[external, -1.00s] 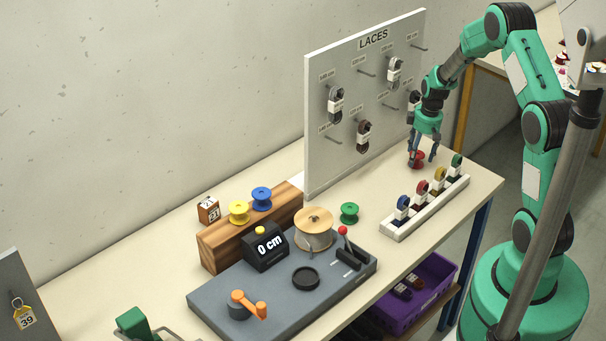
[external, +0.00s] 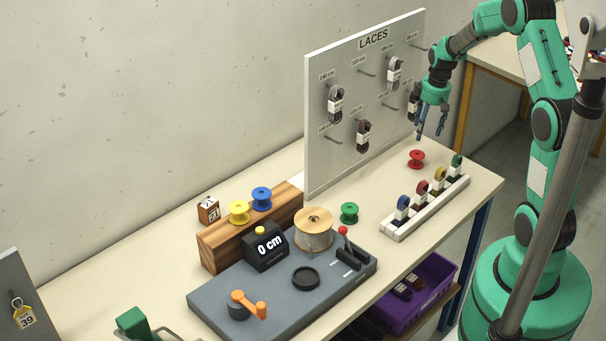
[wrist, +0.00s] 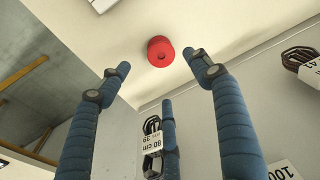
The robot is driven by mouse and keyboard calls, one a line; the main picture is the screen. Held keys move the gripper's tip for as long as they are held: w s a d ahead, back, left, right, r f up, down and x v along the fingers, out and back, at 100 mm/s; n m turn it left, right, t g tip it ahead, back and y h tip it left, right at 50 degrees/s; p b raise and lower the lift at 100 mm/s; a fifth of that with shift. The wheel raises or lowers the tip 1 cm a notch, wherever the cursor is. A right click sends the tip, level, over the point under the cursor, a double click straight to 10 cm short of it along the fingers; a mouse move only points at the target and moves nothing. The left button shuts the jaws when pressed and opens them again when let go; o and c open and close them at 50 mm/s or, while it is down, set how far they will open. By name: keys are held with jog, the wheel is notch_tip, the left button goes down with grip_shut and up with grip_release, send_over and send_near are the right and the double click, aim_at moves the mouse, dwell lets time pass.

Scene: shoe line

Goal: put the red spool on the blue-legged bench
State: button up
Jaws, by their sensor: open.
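The red spool (external: 416,159) stands on the top of the blue-legged bench (external: 484,182), between the lace board and the white rack. My gripper (external: 430,136) is open and empty above the spool, apart from it. In the wrist view the red spool (wrist: 160,51) sits on the pale bench top beyond the spread blue fingers of my gripper (wrist: 156,64). Nothing lies between the fingers.
The lace board (external: 345,110) stands close behind the spool. The white rack (external: 428,209) with several lace bundles is in front. A green spool (external: 349,211) and a grey machine base (external: 340,283) are to the left.

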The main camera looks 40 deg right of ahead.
jog(key=shift+r, duration=0.1)
dwell(0.6)
jog(key=s+a+r+t, duration=0.1)
jog(key=s+a+r, duration=0.3)
jog(key=a+r, duration=0.6)
jog(key=s+a+r+t, duration=0.1)
jog(key=s+a+r, duration=0.3)
jog(key=a+r, duration=0.65)
jog(key=s+a+r, duration=0.3)
jog(key=s+a, duration=0.1)
jog(key=s, duration=0.3)
jog(key=s+a+r+m+t, duration=0.1)
jog(key=s+a+r, duration=0.1)
jog(key=s+a, duration=0.2)
jog(key=s+a+r+m+t, duration=0.1)
jog(key=s+a+r, duration=0.2)
jog(key=s, duration=0.7)
jog(key=shift+s+a+r, duration=0.3)
jog(key=shift+s+a, duration=0.1)
jog(key=shift+a, duration=0.1)
